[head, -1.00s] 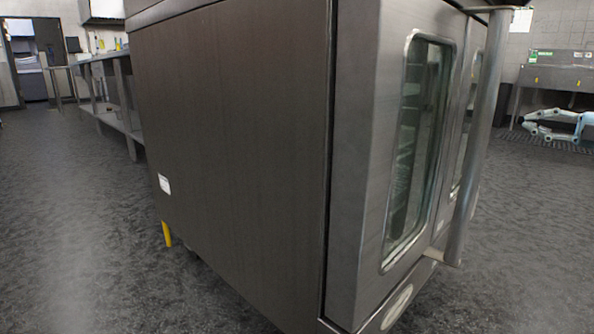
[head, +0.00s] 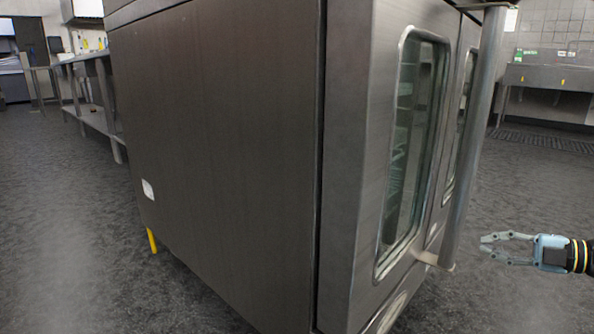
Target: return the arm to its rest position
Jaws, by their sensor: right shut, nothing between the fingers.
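My right gripper (head: 484,244) comes in from the right edge on its arm. It is shut and empty, with its fingertips pointing left. In the picture it lies just to the right of the lower end of the oven's door handle (head: 475,140). A gap shows between the gripper and the handle, and nothing is held. My left gripper is not in view.
A large steel oven (head: 225,150) fills the middle, with a glass-windowed door (head: 349,180) on its right face. A steel table (head: 84,62) stands at the far left, and a steel sink counter (head: 548,77) at the back right. The grey floor (head: 60,240) is open at left.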

